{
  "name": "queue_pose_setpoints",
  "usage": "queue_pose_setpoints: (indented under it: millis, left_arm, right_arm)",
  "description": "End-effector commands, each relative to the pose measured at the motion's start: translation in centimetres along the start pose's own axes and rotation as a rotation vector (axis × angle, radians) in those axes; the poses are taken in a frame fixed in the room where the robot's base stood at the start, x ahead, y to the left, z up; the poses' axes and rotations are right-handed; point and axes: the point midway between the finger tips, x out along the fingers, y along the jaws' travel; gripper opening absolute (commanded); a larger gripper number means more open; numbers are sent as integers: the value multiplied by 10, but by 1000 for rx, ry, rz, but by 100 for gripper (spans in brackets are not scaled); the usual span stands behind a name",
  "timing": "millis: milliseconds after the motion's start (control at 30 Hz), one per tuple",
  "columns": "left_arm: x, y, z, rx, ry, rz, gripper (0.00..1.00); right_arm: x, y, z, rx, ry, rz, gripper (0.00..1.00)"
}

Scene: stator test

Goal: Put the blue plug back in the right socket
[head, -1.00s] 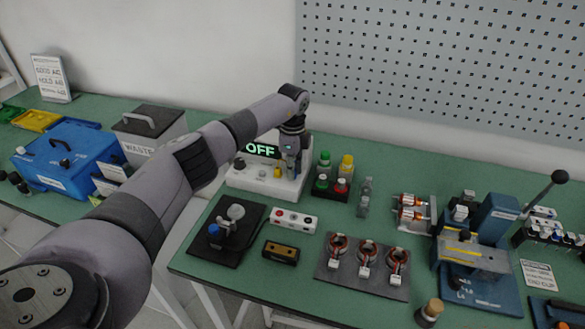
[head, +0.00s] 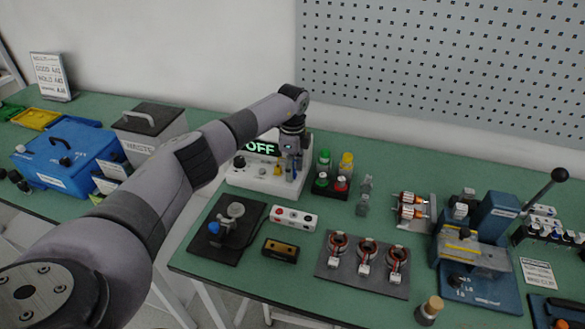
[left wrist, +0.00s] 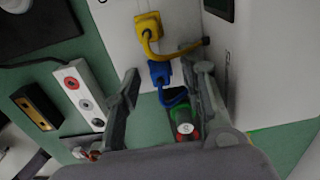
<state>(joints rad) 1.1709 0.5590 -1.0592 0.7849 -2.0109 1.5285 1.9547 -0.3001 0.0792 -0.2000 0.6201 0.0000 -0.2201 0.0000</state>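The white tester box (head: 240,178) with a lit "OFF" display stands at the back of the green bench. My left gripper (head: 290,172) points down at the right part of its front. In the left wrist view, the blue plug (left wrist: 159,72) with its blue cable lies between the two fingers of the left gripper (left wrist: 162,68). A gap shows on both sides, so the gripper is open around it. The yellow plug (left wrist: 148,24) sits on the white panel beside it. The right socket is hidden, and I cannot tell whether the blue plug is seated. My right gripper is out of view.
A rack of green, yellow and red-capped bottles (head: 334,183) stands close to the right of the tester. In front are a white button box (head: 293,218), a black fixture plate (head: 212,247) and a plate with stators (head: 364,283). A blue press (head: 490,225) stands farther right.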

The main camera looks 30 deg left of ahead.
Motion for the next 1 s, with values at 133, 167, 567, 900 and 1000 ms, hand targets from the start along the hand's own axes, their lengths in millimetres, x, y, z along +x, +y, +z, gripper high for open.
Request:
queue_pose_setpoints:
  millis: [133, 167, 567, 900, 1000]
  left_arm:
    - [-3, 0, 0, 0, 0, -1, 38]
    - [-5, -1, 0, 0, 0, -2, 38]
    - [-80, -1, 0, 0, 1, -4, 38]
    - [-118, 0, 0, 0, 0, 1, 38]
    - [-120, 0, 0, 0, 0, 1, 38]
  right_arm:
    - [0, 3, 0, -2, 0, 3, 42]
    - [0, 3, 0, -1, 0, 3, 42]
    - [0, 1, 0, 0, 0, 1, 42]
    - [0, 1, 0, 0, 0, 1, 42]
    - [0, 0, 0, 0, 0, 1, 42]
